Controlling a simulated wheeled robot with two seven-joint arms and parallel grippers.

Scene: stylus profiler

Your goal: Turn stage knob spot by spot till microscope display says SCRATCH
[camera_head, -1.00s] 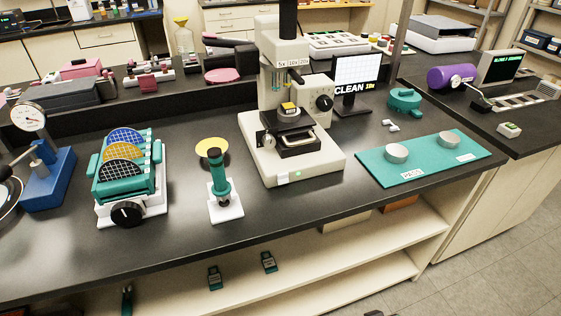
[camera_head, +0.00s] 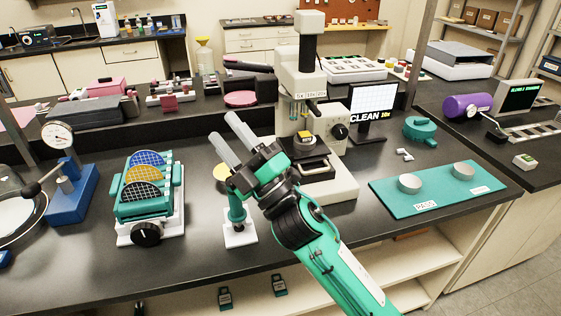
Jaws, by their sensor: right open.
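The microscope (camera_head: 313,80) stands on the bench with its stage (camera_head: 308,160) behind my right gripper. A round black knob (camera_head: 340,132) shows on the right side of its body. The front left of the stage and base is hidden by my gripper, including the small knob there. The microscope display (camera_head: 372,101) reads CLEAN 10x. My right gripper (camera_head: 221,126) is open and empty, its two pale fingers pointing up and left, above the teal upright tool and left of the microscope. My left gripper is not in view.
A teal wafer rack (camera_head: 150,195) stands to the left. A teal upright tool (camera_head: 238,218) on a white base is under my gripper. A teal mat (camera_head: 425,206) with two metal cups lies to the right. A blue gauge stand (camera_head: 70,195) is at far left.

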